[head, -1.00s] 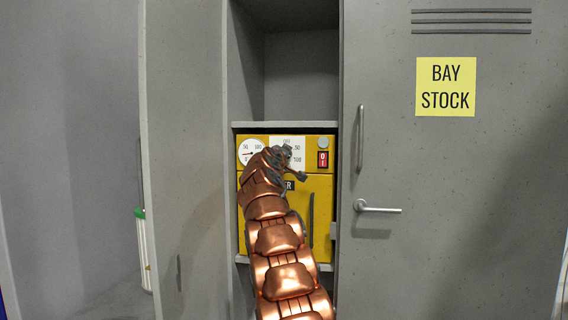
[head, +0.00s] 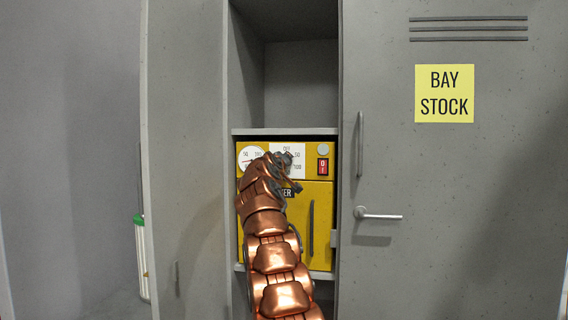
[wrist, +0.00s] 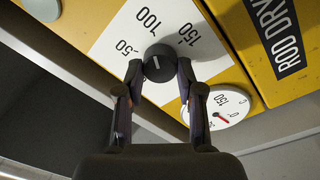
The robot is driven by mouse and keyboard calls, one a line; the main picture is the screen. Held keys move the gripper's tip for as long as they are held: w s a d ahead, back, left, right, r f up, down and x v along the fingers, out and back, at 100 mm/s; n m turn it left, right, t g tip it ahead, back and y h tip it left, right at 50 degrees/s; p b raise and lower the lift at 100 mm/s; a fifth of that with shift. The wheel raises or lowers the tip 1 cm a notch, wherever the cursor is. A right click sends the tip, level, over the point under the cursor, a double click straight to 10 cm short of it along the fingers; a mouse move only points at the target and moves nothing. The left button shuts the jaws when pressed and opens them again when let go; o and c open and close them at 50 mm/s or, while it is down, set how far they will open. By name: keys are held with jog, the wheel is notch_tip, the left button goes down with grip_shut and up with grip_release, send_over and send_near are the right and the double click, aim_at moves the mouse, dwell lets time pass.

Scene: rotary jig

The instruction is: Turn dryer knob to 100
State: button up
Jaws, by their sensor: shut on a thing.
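The dark round dryer knob (wrist: 159,63) sits on a white dial plate (wrist: 112,40) marked 50, 100 and 150 in the wrist view. My gripper (wrist: 156,72) is shut on the knob, with one finger on each side. A short white mark on the knob's face points roughly toward the 100 label; its exact angle is hard to tell. In the head view the yellow dryer (head: 268,225) stands in the open bay, and the knob is hidden behind my gripper (head: 283,168). Part of the dial plate (head: 299,150) shows past it.
A round gauge (wrist: 232,103) with a red needle is beside the dial. A red switch (head: 323,166) is at the dryer's upper right. The open locker door (head: 185,170) stands left, and the closed BAY STOCK door (head: 440,180) with its handle is right.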

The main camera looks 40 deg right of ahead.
jog(key=shift+w+f, duration=0.1)
jog(key=o, duration=1.2)
jog(key=shift+c, duration=0.2)
jog(key=shift+a, duration=0.15)
jog(key=v, duration=1.1)
jog(key=shift+s+a, duration=0.3)
